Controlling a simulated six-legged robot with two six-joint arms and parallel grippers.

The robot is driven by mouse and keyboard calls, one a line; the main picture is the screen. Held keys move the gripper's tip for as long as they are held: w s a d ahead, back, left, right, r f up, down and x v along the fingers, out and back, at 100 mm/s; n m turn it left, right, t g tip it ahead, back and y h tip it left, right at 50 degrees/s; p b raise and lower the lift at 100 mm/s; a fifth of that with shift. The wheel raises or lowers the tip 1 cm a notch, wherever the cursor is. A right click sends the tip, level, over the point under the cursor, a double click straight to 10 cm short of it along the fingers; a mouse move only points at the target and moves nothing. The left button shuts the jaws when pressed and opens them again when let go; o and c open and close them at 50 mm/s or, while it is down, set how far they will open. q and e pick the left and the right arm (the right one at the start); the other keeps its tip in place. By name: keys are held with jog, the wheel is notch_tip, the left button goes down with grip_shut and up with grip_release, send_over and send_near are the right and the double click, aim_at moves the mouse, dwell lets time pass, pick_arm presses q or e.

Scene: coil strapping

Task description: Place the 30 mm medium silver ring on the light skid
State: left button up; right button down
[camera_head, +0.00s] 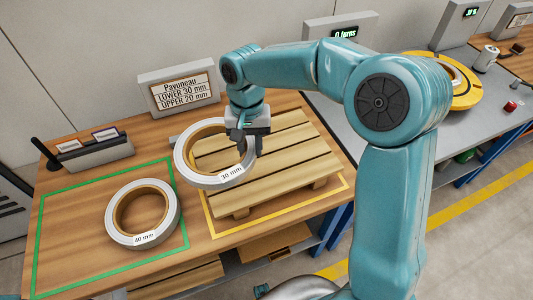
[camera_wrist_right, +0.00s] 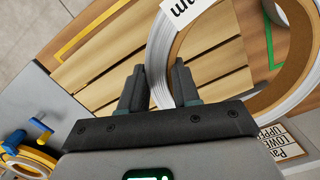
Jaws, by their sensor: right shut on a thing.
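The silver ring labelled 30 mm (camera_head: 196,172) has a tan inner lining and is held above the left part of the wooden skid (camera_head: 285,150). My right gripper (camera_head: 246,152) is shut on its right wall. In the right wrist view the ring (camera_wrist_right: 158,62) passes between the two fingers of my right gripper (camera_wrist_right: 158,88), with the skid's slats (camera_wrist_right: 110,62) behind it. Whether the ring touches the skid is hard to tell. A second ring labelled 40 mm (camera_head: 172,215) lies flat inside the green outline. My left gripper is not in view.
A sign (camera_head: 180,93) reads "Pavuneau LOWER 30 mm UPPER 20 mm". A small grey holder with cards (camera_head: 95,152) stands at the table's back left. A yellow outline (camera_head: 275,223) surrounds the skid. A yellow disc (camera_head: 462,92) is on the grey bench at right.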

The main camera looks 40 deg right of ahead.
jog(key=s+d+r+m+t+y, duration=0.1)
jog(key=s+d+r+m, duration=0.15)
jog(key=r+m, duration=0.35)
jog(key=s+d+r+m, duration=0.2)
jog(key=d+r+m, duration=0.2)
jog(key=r+m, duration=0.1)
jog(key=b, duration=0.2)
send_near(281, 175)
jog(key=f, duration=0.6)
jog(key=shift+w+a, duration=0.15)
jog(key=shift+a, duration=0.2)
jog(key=shift+r, duration=0.1)
jog(key=shift+b, duration=0.3)
jog(key=c, duration=0.8)
grip_release()
jog(key=shift+f, duration=0.2)
jog(key=shift+a, duration=0.1)
jog(key=shift+r, duration=0.1)
